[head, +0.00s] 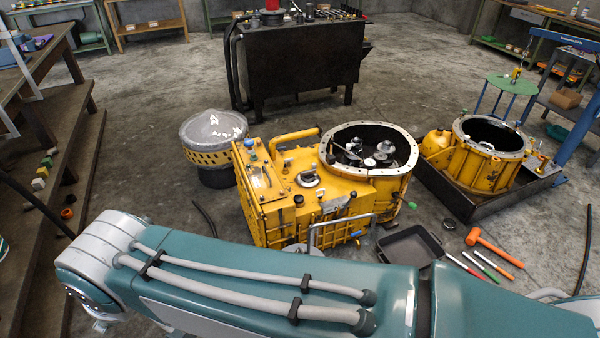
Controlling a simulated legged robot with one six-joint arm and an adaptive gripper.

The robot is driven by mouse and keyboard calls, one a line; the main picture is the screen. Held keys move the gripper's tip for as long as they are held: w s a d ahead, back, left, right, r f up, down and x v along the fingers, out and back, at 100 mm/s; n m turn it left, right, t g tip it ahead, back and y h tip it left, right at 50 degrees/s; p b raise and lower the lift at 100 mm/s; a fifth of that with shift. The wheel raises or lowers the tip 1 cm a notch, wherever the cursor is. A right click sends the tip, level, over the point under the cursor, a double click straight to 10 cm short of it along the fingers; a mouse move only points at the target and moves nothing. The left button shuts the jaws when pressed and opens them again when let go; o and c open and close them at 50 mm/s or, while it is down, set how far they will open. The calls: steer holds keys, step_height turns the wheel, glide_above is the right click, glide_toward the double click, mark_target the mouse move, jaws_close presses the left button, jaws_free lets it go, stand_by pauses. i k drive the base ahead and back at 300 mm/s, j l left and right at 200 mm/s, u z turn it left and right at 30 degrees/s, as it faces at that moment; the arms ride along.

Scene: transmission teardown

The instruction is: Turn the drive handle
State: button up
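A yellow transmission housing (355,190) stands on the concrete floor in the middle of the head view. Its round flanged opening faces up and shows silver parts (382,150) inside. A grey U-shaped bar (342,218) rises at the front of the housing, just beyond my teal arm. I cannot tell whether this bar is the drive handle. A thick yellow curved pipe (293,137) sits on top of the housing at the left. My arm crosses the bottom of the view and hides the floor close to me. My gripper is out of view.
A dark open tray (410,246) and an orange hammer (494,246) lie right of the housing. A second yellow housing (484,168) sits in a black tray farther right. A plastic-covered yellow part (212,145) stands left. A black bench (302,58) is behind.

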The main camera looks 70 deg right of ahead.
mark_target(306, 175)
steer(key=i+z, duration=0.95)
steer(key=i+j+z, duration=0.45)
steer(key=i+z, duration=0.2)
steer(key=z, duration=0.2)
steer(key=i+z, duration=0.2)
steer(key=z, duration=0.2)
steer(key=i+j+z, duration=0.15)
steer(key=z, duration=0.25)
steer(key=i+j+z, duration=0.15)
steer(key=z, duration=0.25)
steer(key=i+j+z, duration=0.25)
steer(key=z, duration=0.2)
steer(key=i+j+z, duration=0.25)
steer(key=j+z, duration=0.15)
steer(key=i+j+z, duration=0.2)
steer(key=j+z, duration=0.25)
